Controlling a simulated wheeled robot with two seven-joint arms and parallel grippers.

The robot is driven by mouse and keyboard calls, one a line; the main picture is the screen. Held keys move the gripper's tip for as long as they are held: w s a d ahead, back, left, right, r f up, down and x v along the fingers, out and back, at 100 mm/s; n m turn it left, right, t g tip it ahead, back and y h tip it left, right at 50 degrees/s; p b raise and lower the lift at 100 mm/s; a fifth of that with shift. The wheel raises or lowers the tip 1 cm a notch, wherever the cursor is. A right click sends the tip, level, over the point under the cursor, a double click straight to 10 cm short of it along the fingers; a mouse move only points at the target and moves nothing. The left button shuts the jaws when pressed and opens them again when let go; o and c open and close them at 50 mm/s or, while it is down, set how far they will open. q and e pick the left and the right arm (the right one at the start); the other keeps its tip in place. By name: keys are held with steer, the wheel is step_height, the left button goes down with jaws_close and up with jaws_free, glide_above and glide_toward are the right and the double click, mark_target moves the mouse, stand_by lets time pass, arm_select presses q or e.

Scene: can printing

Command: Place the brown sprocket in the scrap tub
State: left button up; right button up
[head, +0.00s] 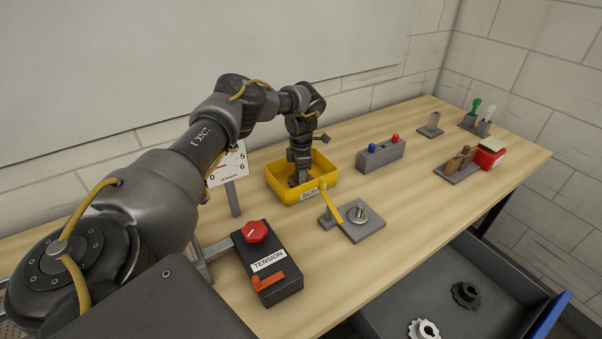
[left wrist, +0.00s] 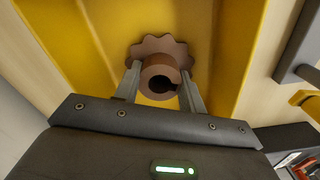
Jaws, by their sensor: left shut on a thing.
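The brown sprocket (left wrist: 161,60) is a toothed disc with a round hub, seen between the fingers in the left wrist view. My left gripper (left wrist: 160,88) is shut on its hub. The yellow scrap tub (head: 319,187) stands on the table in the head view, with a label on its front. My left gripper (head: 300,180) points down inside the tub's walls, with the sprocket mostly hidden there. Yellow tub walls (left wrist: 235,50) surround the sprocket in the wrist view. Whether the sprocket touches the tub floor is unclear. My right gripper is not in view.
A tension box (head: 268,268) with a red knob stands front left of the tub. A grey plate with a yellow lever (head: 331,205) is close to the tub's right front. A button box (head: 381,154) stands behind right. A grey tray (head: 455,262) below holds dark and pale sprockets.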

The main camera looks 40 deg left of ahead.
arm_select(q)
steer(key=shift+f, duration=0.15)
steer(key=o, duration=1)
steer(key=shift+o, duration=0.2)
steer(key=shift+r, duration=0.2)
steer(key=shift+w+r, duration=0.1)
steer(key=shift+r, duration=0.2)
step_height(320, 180, up, 11)
steer(key=b, duration=0.2)
steer(key=shift+r, duration=0.2)
steer(key=shift+f, duration=0.1)
